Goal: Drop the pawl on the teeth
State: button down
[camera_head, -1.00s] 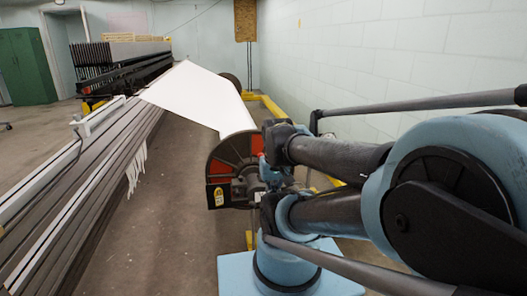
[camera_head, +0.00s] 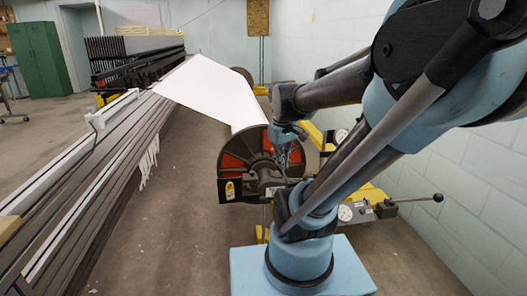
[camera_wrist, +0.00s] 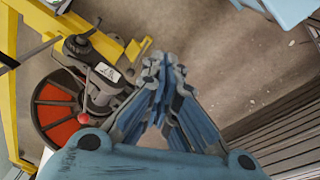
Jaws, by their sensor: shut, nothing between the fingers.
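The beam end flange (camera_head: 232,162), a dark disc with red sectors, carries the white sheet. The flange also shows in the wrist view (camera_wrist: 45,108). A small red ball knob (camera_wrist: 84,118) on a thin lever sits at its hub in the wrist view, beside a dark mechanism (camera_wrist: 95,50). This looks like the pawl's lever, but I cannot make out the pawl or the teeth clearly. My gripper (camera_wrist: 164,62) is shut and empty, to the right of the knob and apart from it in that view. In the head view my gripper (camera_head: 290,158) partly covers the flange's right side.
A yellow frame (camera_wrist: 12,80) stands beside the flange. Gauges and a black-knobbed lever (camera_head: 420,199) are at the right, near the wall. Long dark rails (camera_head: 85,170) run along the left. Open floor (camera_head: 180,235) lies between the rails and the flange.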

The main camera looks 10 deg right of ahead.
jog(key=w+a+r+n+h, duration=0.15)
jog(key=w+n, duration=0.25)
jog(key=w, duration=0.5)
jog(key=w+a+r+n+y, duration=0.15)
jog(key=w+n, duration=0.25)
jog(key=w, duration=0.5)
jog(key=w+a+f+n+h, duration=0.1)
jog(key=w+f+n, duration=0.1)
jog(key=w, duration=0.6)
jog(key=w+a+f+n+g+h, duration=0.1)
jog(key=w+a+f+n, duration=0.1)
jog(key=w+n, duration=0.3)
jog(key=w+f, duration=0.1)
jog(key=w, duration=0.3)
jog(key=shift+w+a+f, duration=0.25)
jog(key=shift+a+f, duration=0.05)
jog(key=shift+f, duration=0.05)
jog(key=w+d+f, duration=0.1)
jog(key=d+f, duration=0.5)
jog(key=f, duration=0.3)
jog(key=shift+f, duration=0.4)
